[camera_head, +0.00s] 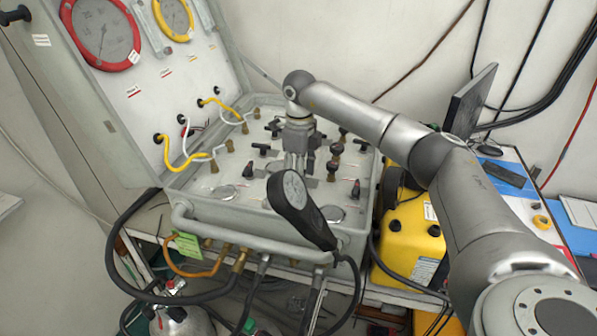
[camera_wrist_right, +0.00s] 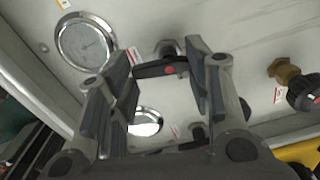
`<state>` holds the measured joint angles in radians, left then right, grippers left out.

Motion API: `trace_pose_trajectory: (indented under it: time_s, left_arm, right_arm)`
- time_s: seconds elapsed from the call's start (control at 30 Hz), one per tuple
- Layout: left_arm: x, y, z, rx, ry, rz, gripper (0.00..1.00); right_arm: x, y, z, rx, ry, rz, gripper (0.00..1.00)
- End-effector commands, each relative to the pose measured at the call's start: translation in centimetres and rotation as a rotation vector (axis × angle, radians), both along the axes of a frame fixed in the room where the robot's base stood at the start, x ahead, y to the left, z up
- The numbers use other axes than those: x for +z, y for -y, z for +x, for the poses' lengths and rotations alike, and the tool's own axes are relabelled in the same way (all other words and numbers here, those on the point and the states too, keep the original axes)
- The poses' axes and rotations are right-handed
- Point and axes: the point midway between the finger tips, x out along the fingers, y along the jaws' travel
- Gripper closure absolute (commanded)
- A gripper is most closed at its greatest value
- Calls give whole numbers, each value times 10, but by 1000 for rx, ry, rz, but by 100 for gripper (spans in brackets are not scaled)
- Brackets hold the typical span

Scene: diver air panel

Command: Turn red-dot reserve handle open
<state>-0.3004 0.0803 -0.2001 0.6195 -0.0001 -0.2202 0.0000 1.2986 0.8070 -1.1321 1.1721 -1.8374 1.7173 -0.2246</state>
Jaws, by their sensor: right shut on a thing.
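The red-dot reserve handle (camera_wrist_right: 152,71) is a black lever with a red dot, in the right wrist view between my two right fingers. It lies crosswise between them, its ends close to the finger pads. My right gripper (camera_wrist_right: 160,58) is shut on this handle. In the head view my right gripper (camera_head: 297,165) points down onto the middle of the panel (camera_head: 215,180) in the open case. There the fingers and the black microphone-shaped handset hide the handle. My left gripper is not in view.
Several black and brass valve knobs (camera_head: 337,148) stand close around my gripper. A black handset (camera_head: 290,195) rises at the case's front. Yellow hoses (camera_head: 185,155) run at the left, beside the raised lid with red (camera_head: 103,32) and yellow gauges. A yellow case (camera_head: 408,235) stands at the right.

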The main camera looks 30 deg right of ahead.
Motion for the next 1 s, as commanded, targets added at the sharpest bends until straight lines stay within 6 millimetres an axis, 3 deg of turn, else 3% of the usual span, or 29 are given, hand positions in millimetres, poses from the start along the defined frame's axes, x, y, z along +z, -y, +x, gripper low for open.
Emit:
trace_pose_trajectory:
  time_s: [0.3, 0.83, 0.87, 1.0]
  left_arm:
    - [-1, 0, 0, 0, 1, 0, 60]
    - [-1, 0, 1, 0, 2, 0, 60]
    - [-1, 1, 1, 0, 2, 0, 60]
    - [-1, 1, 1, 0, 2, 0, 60]
  right_arm:
    - [0, 6, -1, 104, 0, -9, 78]
    - [2, 5, 1, 123, 6, -6, 78]
    - [2, 5, 1, 123, 6, -6, 50]
    - [2, 5, 1, 122, 7, -6, 32]
